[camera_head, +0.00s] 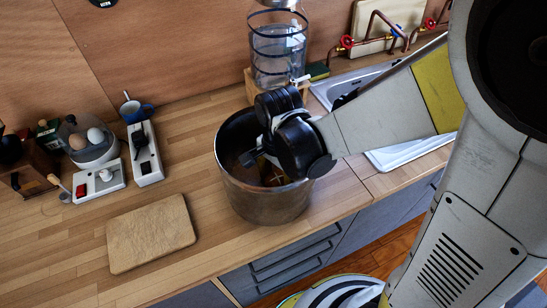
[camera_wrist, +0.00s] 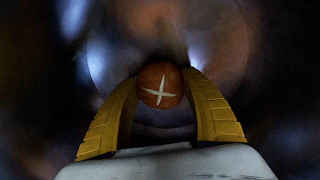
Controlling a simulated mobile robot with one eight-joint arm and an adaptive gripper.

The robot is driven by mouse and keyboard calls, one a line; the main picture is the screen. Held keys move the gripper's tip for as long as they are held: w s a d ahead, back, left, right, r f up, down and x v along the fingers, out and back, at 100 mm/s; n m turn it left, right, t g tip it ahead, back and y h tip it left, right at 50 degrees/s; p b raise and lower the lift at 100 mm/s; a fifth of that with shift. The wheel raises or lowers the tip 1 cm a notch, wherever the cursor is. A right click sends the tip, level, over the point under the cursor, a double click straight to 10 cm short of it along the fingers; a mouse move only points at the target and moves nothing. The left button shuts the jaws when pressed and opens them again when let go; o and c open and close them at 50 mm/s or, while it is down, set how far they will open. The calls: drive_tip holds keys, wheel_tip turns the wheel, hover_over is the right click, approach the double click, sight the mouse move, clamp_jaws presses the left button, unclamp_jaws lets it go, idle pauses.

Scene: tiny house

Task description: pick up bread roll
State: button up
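The bread roll (camera_wrist: 160,85) is round and brown with a pale cross on top. In the wrist view it sits between the tips of my gripper's two yellow fingers (camera_wrist: 161,95). The fingers curve in to either side of it, and it appears to touch or nearly touch both tips. Whether they grip it is not clear. In the head view my gripper (camera_head: 268,172) reaches down inside a large metal pot (camera_head: 265,208) on the wooden counter. The roll is hidden there by the pot wall and my arm.
A wooden board (camera_head: 151,233) lies left of the pot. An egg cooker (camera_head: 88,140), a blue mug (camera_head: 136,109) and white power strips (camera_head: 145,160) stand farther left. A glass dispenser (camera_head: 277,48) stands behind the pot, with a sink (camera_head: 350,84) to its right. The counter around the board is clear.

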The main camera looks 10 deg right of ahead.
sight(277, 177)
wheel_tip(277, 177, up, 10)
drive_tip(key=p, duration=0.4)
drive_tip(key=shift+r+p, duration=0.2)
drive_tip(key=shift+p, duration=0.2)
wheel_tip(277, 177, up, 13)
drive_tip(key=p, duration=1.3)
drive_tip(key=shift+r, duration=0.15)
